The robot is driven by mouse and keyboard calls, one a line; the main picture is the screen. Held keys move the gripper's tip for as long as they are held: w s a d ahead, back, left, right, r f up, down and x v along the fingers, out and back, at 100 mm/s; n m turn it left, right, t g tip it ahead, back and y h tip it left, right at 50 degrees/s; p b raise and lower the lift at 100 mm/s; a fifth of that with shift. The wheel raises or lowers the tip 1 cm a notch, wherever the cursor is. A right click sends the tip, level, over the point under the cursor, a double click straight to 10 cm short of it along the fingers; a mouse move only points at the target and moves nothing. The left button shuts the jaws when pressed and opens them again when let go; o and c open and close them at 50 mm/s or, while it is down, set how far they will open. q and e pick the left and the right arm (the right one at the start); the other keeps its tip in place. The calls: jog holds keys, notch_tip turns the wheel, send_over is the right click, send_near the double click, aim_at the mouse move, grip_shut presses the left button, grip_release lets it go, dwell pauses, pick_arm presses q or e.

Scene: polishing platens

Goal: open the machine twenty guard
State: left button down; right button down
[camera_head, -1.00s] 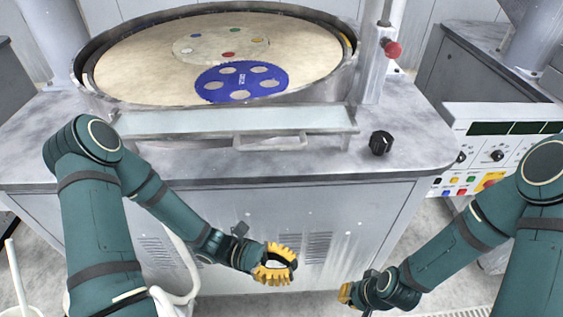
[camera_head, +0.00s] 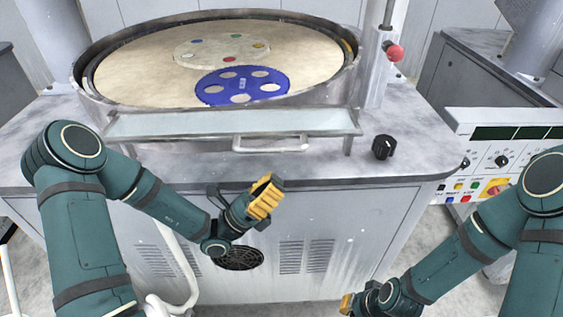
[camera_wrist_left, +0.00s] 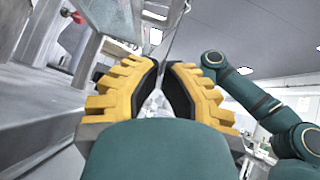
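The guard (camera_head: 230,122) is a clear, pale panel along the front rim of the polishing machine, with a light bar handle (camera_head: 271,147) on its front. It appears lowered, in front of the platen. No machine number is readable. My left gripper (camera_head: 266,197), with yellow fingers, is below the handle, in front of the cabinet, and does not touch the handle. In the left wrist view its fingers (camera_wrist_left: 160,88) are apart with nothing between them. My right gripper (camera_head: 346,303) is low at the bottom edge, too partly shown to judge its opening.
A blue carrier disc (camera_head: 242,85) lies on the beige platen (camera_head: 130,75). A black knob (camera_head: 383,147) sits on the worktop right of the guard. A red button (camera_head: 395,52) is on the post behind. A control panel (camera_head: 505,155) stands at right.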

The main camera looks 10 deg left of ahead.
aim_at(303, 143)
pick_arm(q)
jog(key=shift+w+d+r, duration=0.2)
jog(key=shift+w+r, duration=0.05)
jog(key=shift+r, duration=0.65)
jog(key=shift+w+d+r, duration=0.2)
jog(key=shift+w+r, duration=0.1)
jog(key=shift+r, duration=0.65)
jog(key=shift+w+d+r, duration=0.2)
jog(key=shift+w+r, duration=0.05)
jog(key=shift+r, duration=0.65)
pick_arm(e)
jog(key=shift+f, duration=0.2)
